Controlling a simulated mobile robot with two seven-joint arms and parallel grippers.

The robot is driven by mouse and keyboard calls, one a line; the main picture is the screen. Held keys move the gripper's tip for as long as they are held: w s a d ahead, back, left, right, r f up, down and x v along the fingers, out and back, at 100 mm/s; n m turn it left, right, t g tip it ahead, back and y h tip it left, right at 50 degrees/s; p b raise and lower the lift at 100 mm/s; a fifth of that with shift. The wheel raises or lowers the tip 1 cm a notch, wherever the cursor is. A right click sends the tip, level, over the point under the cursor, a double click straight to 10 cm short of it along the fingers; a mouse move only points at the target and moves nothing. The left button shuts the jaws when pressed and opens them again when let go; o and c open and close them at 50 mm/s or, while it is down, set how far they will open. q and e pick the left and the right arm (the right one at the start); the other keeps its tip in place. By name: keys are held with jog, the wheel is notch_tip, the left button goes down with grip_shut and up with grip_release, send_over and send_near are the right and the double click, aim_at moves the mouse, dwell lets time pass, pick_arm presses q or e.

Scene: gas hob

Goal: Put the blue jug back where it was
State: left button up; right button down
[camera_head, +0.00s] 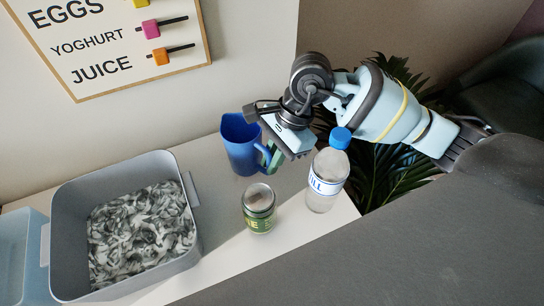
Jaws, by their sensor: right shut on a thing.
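The blue jug (240,146) is upright at the back of the light counter, close to the wall. My right gripper (272,158) comes in from the right and is shut on the jug at its right side, where the handle is. The gripper hides part of the jug's upper right side. I cannot tell whether the jug's base touches the counter. My left gripper is not in view.
A clear bottle with a blue cap (326,178) stands just right of my right gripper. A green-labelled jar (259,208) stands in front of the jug. A grey bin (186,240) of shredded material is at the left. A plant (385,175) is behind the counter's right edge.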

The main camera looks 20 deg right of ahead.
jog(key=c, duration=1.9)
grip_release()
jog(key=shift+f, duration=0.2)
jog(key=shift+c, duration=0.2)
jog(key=o, duration=0.5)
jog(key=shift+r, duration=0.1)
jog(key=shift+c, duration=0.2)
jog(key=v, duration=1.2)
jog(key=shift+b, duration=0.3)
jog(key=shift+r, duration=0.15)
